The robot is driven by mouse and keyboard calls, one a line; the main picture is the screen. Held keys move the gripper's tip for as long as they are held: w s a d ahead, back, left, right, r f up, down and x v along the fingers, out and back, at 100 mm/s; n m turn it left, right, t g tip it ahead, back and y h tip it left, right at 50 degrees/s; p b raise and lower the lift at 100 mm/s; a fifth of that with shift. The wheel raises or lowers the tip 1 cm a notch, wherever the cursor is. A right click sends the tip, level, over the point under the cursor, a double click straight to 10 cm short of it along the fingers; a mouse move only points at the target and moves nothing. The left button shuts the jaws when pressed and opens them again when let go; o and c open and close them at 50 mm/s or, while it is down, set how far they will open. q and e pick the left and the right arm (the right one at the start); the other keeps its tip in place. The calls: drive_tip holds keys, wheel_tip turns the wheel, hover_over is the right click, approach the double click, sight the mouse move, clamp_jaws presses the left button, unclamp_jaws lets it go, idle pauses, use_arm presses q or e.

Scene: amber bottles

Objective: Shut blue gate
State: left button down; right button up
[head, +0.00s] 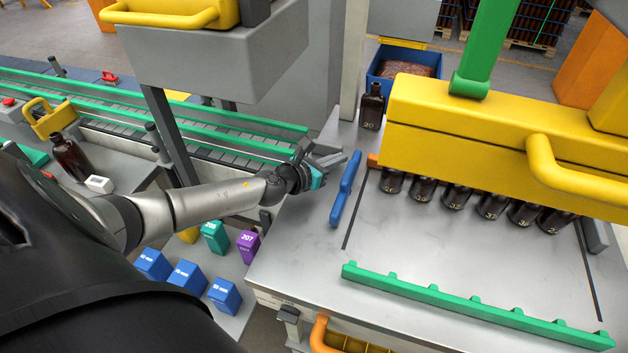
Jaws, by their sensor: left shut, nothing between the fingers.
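The blue gate (346,188) is a narrow blue bar on the left part of the grey steel table. It runs lengthwise from near the yellow housing's left end toward the front, beside a dark slot in the tabletop. My left gripper (329,162) is just left of the gate's far end, with its fingers shut and empty, pointing right toward it. A small gap seems to show between the fingertips and the gate; contact is hard to judge. My right gripper is not in view.
A yellow housing (480,140) with a handle stands over a row of amber bottles (457,196). A single amber bottle (371,107) stands behind the gate. A green toothed rail (470,308) lies at the front. A conveyor (190,120) runs at left. The middle tabletop is clear.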

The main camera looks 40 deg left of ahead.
use_arm(q)
drive_tip(key=v, duration=1.2)
drive_tip(key=shift+s, duration=0.15)
drive_tip(key=shift+v, duration=1.5)
